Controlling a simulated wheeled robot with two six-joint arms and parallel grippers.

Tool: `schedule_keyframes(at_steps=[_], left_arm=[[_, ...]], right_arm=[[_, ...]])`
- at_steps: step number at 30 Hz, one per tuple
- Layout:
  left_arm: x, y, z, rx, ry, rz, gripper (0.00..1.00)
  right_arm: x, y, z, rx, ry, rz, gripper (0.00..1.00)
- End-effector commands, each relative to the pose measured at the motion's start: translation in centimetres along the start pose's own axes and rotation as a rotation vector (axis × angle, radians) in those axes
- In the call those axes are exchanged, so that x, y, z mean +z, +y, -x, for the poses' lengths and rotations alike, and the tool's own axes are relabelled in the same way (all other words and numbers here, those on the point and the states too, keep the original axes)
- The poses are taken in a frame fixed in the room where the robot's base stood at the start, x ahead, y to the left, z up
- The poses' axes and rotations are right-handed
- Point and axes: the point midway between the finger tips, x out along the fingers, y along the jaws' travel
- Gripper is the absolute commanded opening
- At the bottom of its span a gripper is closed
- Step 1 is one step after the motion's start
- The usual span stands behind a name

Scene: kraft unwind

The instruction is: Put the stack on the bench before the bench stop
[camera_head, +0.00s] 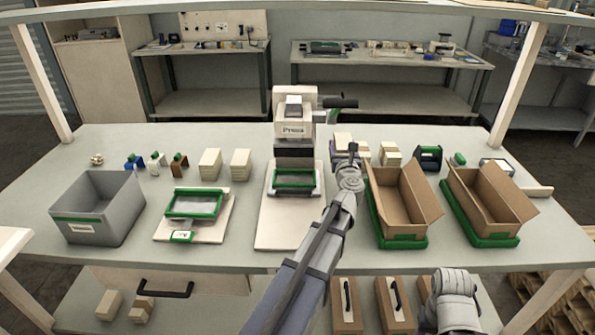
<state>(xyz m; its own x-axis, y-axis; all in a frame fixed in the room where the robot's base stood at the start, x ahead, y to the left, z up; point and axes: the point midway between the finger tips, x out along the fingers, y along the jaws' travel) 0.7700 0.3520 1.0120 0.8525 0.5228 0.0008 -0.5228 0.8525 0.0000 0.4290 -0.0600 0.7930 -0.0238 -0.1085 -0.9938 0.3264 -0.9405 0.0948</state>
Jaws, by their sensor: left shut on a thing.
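My left gripper (352,152) is over the back of the bench (140,140), right of the press (294,115). It is shut on a cream stack (342,140), partly hidden behind the gripper. Whether the stack touches the bench is hard to tell. Other cream stacks stand behind the gripper, one at its right (390,153), and two (210,163) (241,164) left of the press. A pale bar (538,191) lies at the bench's right end; I cannot tell if it is the bench stop. My right arm shows at the lower right, its gripper out of view.
Two open cardboard boxes (412,200) (500,200) in green trays stand right of my left arm. A grey bin (98,205) and a green-framed fixture (194,204) stand at the left. A green-framed plate (293,180) lies before the press.

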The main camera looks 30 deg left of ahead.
Motion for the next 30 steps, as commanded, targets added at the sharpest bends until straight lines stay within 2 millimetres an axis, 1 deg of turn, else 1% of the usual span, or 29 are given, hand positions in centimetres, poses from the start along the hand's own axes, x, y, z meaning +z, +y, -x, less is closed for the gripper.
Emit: schedule_keyframes(at_steps=[1, 5, 9, 11, 13, 18, 20, 23, 27, 30], left_arm=[[-0.8, 0.0, 0.0, 0.0, 0.0, 0.0, 0.07], [-2.7, 0.0, 0.0, 0.0, 0.0, 0.0, 0.07], [-5.0, 0.0, 0.0, 0.0, 0.0, 0.0, 0.07], [-5.7, 0.0, 0.0, 0.0, 0.0, 0.0, 0.07], [-6.1, 0.0, 0.0, 0.0, 0.0, 0.0, 0.07], [-6.0, 0.0, 0.0, 0.0, 0.0, 0.0, 0.07], [-6.2, 0.0, 0.0, 0.0, 0.0, 0.0, 0.07], [-7.2, 0.0, 0.0, 0.0, 0.0, 0.0, 0.07], [-9.0, 0.0, 0.0, 0.0, 0.0, 0.0, 0.07], [-9.9, 0.0, 0.0, 0.0, 0.0, 0.0, 0.07]], right_arm=[[-0.1, -0.1, -0.8, 0.0, 0.0, 0.0, 0.5], [-0.2, -0.2, -2.7, 0.0, 0.0, 0.0, 0.5], [-0.3, -0.5, -4.9, 0.0, 0.0, 0.0, 0.5], [-0.4, -0.5, -5.6, 0.0, 0.0, 0.001, 0.5], [-0.4, -0.6, -6.1, 0.0, 0.0, 0.001, 0.5], [-0.4, -0.6, -6.0, 0.0, 0.0, 0.001, 0.5], [-0.4, -0.6, -6.2, 0.0, 0.0, 0.001, 0.5], [-0.4, -0.7, -7.1, 0.0, 0.0, 0.0, 0.5], [-0.6, -0.9, -8.9, 0.0, 0.0, 0.0, 0.5], [-0.6, -0.9, -9.8, 0.0, 0.0, 0.0, 0.5]])
